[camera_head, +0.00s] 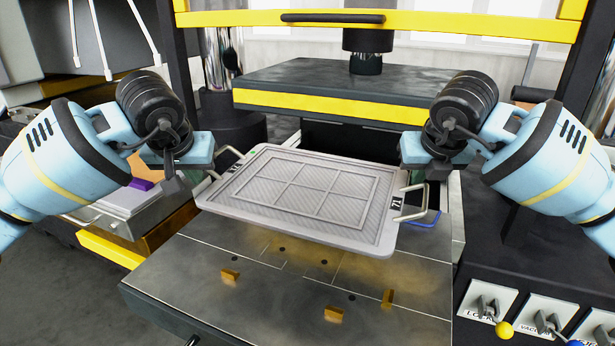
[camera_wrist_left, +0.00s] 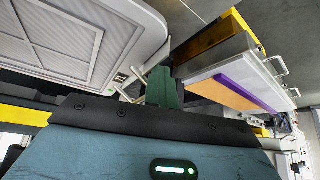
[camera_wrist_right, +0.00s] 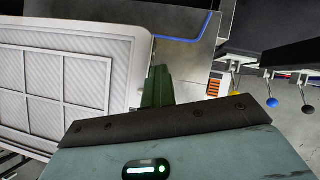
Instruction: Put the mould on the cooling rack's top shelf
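The mould (camera_head: 300,195) is a flat grey tray with a panelled top, a wire handle at each end and a label reading 71. It is held above the metal bed, slightly tilted. It also shows in the left wrist view (camera_wrist_left: 75,45) and the right wrist view (camera_wrist_right: 65,85). My left gripper (camera_head: 200,172) is at its left handle, its green fingers (camera_wrist_left: 162,88) together there. My right gripper (camera_head: 428,188) is at the right handle, its fingers (camera_wrist_right: 155,90) together beside the mould's edge. The grips are partly hidden. I cannot make out the cooling rack.
The metal bed (camera_head: 210,290) with small brass stops lies below. The press with a yellow-edged upper plate (camera_head: 330,105) stands behind. Coloured-knob levers (camera_head: 505,329) are at front right.

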